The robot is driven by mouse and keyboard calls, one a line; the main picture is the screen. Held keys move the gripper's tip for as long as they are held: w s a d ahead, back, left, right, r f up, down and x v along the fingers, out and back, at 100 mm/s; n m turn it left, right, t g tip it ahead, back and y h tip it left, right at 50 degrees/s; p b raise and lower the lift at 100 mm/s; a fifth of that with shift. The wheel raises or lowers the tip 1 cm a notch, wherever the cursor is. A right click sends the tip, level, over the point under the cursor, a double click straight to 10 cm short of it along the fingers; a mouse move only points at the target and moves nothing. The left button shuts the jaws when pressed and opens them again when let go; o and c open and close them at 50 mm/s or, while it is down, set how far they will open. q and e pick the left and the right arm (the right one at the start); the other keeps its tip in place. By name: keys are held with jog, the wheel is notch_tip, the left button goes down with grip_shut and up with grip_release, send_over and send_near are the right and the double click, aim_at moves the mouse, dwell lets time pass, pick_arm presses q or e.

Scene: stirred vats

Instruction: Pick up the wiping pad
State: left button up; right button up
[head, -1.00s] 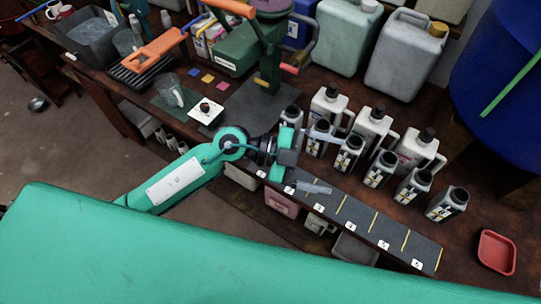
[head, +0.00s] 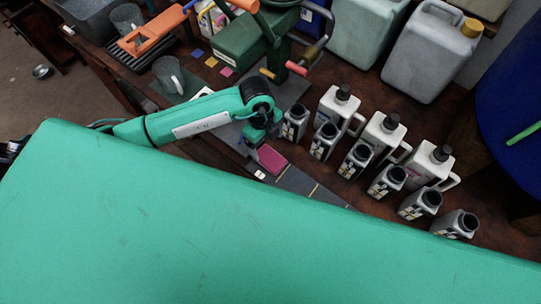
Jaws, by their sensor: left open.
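A flat pink block (head: 270,159), which looks like the wiping pad, lies at the left end of the dark strip along the bench's front edge. My left gripper (head: 256,143) is just above and left of it, pointing down at the bench. It is open, but its fingertips are mostly hidden by its own body and wrist. I cannot tell whether a finger touches the pad. My right gripper is not in view.
Open bottles (head: 357,161) and capped white jugs (head: 383,135) stand close to the right of my left gripper. A green hand-cranked machine (head: 243,45) is behind. A glass beaker (head: 168,75) stands left.

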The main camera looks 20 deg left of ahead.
aim_at(270, 158)
pick_arm(q)
jog(key=shift+d+f, duration=0.2)
jog(key=shift+f, duration=1.05)
jog(key=shift+s+d+f+p, duration=0.1)
jog(key=shift+f+p, duration=0.5)
jog(key=shift+f, duration=0.3)
notch_tip(270, 158, down, 3)
jog(key=shift+d+r+p, duration=0.1)
jog(key=shift+r+p, duration=0.1)
jog(key=shift+p, duration=0.15)
jog(key=shift+f, duration=0.4)
jog(key=shift+s+d+f, duration=0.1)
jog(key=shift+f, duration=0.1)
jog(key=c, duration=1)
jog(key=shift+c, duration=0.3)
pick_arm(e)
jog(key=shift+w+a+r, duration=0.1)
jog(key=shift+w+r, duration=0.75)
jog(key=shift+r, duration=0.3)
pick_arm(q)
jog(key=shift+r, duration=0.1)
